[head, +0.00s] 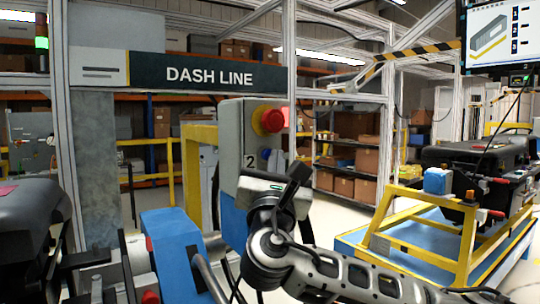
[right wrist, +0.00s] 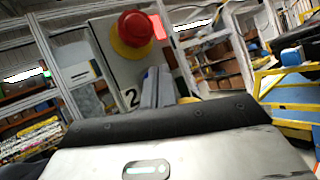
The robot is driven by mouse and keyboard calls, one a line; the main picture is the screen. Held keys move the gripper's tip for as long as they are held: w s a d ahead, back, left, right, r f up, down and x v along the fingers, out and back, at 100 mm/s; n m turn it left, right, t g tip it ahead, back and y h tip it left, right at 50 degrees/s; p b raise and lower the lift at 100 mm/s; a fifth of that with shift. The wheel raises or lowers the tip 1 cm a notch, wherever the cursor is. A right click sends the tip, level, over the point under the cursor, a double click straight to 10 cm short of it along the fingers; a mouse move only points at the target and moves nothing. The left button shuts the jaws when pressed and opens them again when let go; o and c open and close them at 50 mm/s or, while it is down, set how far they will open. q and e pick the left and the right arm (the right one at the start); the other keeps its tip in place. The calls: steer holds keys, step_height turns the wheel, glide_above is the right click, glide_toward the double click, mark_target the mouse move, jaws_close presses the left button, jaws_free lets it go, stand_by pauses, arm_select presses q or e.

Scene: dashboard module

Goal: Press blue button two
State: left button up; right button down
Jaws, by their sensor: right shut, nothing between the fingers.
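A grey control box (head: 232,140) marked "2" stands on a post in the middle of the head view. It carries a red mushroom button (head: 272,120) on a yellow ring. In the right wrist view the red button (right wrist: 137,28) is above the "2" label (right wrist: 130,97). The right gripper's fingers (right wrist: 157,86) are shut and empty, pointing at the box below the red button. Whether they touch it I cannot tell. My left gripper is not in view.
A blue fixture (head: 172,250) with a red knob is at lower left, beside a black dashboard module (head: 30,220). A yellow-framed cart (head: 410,255) with another black module (head: 475,165) stands at right. Shelves with cartons (head: 350,160) are behind.

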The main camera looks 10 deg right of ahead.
steer(key=shift+w+a+r, duration=0.15)
steer(key=shift+w+r, duration=0.2)
stand_by(1.1)
steer(key=shift+s+f, duration=0.2)
steer(key=shift+f, duration=0.35)
steer(key=shift+d+f, duration=0.15)
steer(key=shift+d, duration=0.15)
steer(key=shift+s, duration=0.15)
steer(key=shift+s+d+f, duration=0.1)
steer(key=shift+s+d, duration=0.25)
steer(key=shift+s, duration=0.4)
steer(key=shift+s+d+f, duration=0.1)
steer(key=shift+s+d, duration=0.2)
steer(key=shift+s, duration=0.4)
steer(key=shift+s+d+r, duration=0.2)
steer(key=shift+s, duration=0.6)
